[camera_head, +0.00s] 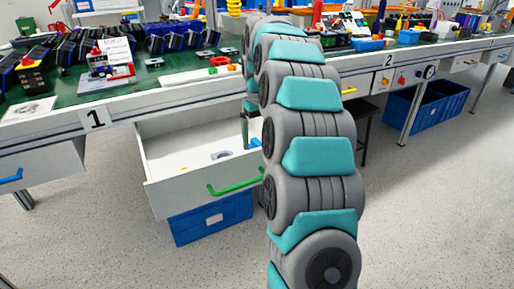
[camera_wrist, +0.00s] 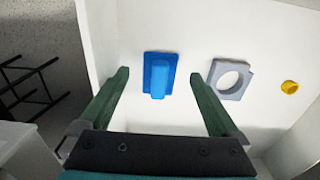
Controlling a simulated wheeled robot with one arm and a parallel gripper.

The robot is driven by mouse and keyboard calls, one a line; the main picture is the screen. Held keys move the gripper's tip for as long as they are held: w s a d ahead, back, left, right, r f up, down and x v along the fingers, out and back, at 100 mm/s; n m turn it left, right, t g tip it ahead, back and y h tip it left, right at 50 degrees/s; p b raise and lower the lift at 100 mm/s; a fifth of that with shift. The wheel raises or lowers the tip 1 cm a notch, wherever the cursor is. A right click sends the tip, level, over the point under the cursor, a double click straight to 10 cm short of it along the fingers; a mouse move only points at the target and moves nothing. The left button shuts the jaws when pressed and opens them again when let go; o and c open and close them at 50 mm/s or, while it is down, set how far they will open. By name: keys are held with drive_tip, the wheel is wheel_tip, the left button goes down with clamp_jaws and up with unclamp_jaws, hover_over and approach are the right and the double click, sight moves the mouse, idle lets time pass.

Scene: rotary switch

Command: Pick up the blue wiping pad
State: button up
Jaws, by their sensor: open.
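The blue wiping pad (camera_wrist: 160,75) lies on the white floor of the open drawer in the wrist view. It has a flat blue base with a raised blue handle. My gripper (camera_wrist: 163,103) is open and empty, with its two green fingers on either side of the pad's position in the picture. The pad appears beyond the fingertips, not between them. In the head view my gripper (camera_head: 246,133) reaches down into the open drawer (camera_head: 163,197), and the pad is mostly hidden behind my arm.
A grey block with a round hole (camera_wrist: 230,79) and a small yellow ring (camera_wrist: 290,87) lie in the drawer to the right of the pad. The green drawer handle (camera_head: 236,186) is at the front. A blue crate (camera_head: 212,219) stands below. The cluttered workbench (camera_head: 160,97) is above.

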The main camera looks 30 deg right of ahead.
sight(259, 144)
drive_tip(key=shift+s+f, duration=0.1)
drive_tip(key=shift+f, duration=1.25)
drive_tip(key=c, duration=1.4)
drive_tip(key=shift+c, duration=0.2)
drive_tip(key=shift+r, duration=5.05)
